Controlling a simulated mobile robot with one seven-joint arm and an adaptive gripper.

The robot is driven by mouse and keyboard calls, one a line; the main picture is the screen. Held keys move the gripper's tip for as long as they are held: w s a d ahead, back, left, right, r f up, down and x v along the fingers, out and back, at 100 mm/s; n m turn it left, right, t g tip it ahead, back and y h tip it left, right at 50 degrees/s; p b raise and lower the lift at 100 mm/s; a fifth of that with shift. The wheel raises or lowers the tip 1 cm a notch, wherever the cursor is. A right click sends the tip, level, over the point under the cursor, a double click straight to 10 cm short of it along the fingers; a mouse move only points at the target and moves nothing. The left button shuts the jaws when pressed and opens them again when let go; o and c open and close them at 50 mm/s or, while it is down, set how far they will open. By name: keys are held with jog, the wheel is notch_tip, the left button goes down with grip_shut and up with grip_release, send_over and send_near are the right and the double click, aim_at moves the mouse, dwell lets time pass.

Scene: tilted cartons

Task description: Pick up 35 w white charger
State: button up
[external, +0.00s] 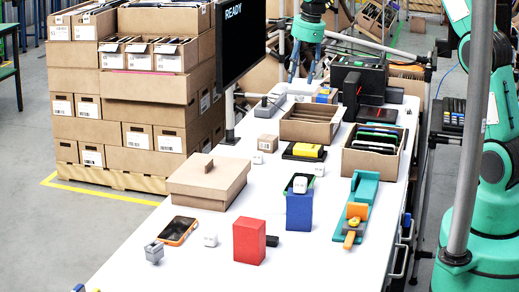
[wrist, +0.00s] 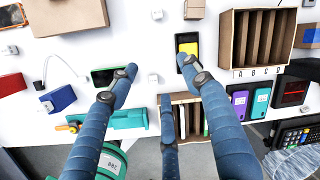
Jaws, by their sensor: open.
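Several small white charger-like cubes are in view; their markings are too small to tell which is 35 W. One white cube (external: 319,169) lies near the yellow device, and in the wrist view this cube (wrist: 153,78) shows between my fingers, apart from them. Others lie beside the orange phone (external: 210,240) and near the brown lidded box (external: 257,158). My gripper (wrist: 157,72) is open and empty, with blue fingers spread above the table; it hangs at the far end in the external view (external: 301,76).
A yellow device (wrist: 187,43) and a dark green-edged phone (wrist: 108,76) flank the middle cube. Open cartons (external: 310,121) (external: 375,150), a red box (external: 249,241), a blue box (external: 299,212) and a teal fixture (external: 358,208) stand on the white table. A monitor (external: 237,40) rises at its left edge.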

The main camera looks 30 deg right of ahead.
jog(key=w+a+f+m, duration=0.3)
jog(key=w+f, duration=0.2)
jog(key=f, duration=0.3)
jog(key=w+a+f+m, duration=0.3)
jog(key=w+a+f, duration=0.1)
jog(key=f, duration=0.4)
jog(key=shift+w+g+b, duration=0.4)
jog(key=b, duration=0.2)
send_near(258, 152)
jog(key=shift+w+a+f, duration=0.1)
jog(key=shift+w+f, duration=0.05)
jog(key=shift+f, duration=1.1)
jog(key=shift+w+a+f, duration=0.1)
jog(key=shift+f, duration=1.15)
jog(key=shift+w+a+f+b, duration=0.15)
jog(key=shift+f+b, duration=0.25)
jog(key=shift+f, duration=0.9)
jog(key=shift+w+a+f+b, duration=0.15)
jog(key=shift+f+b, duration=0.25)
jog(key=shift+f, duration=0.9)
jog(key=shift+s, duration=0.1)
jog(key=c, duration=1.1)
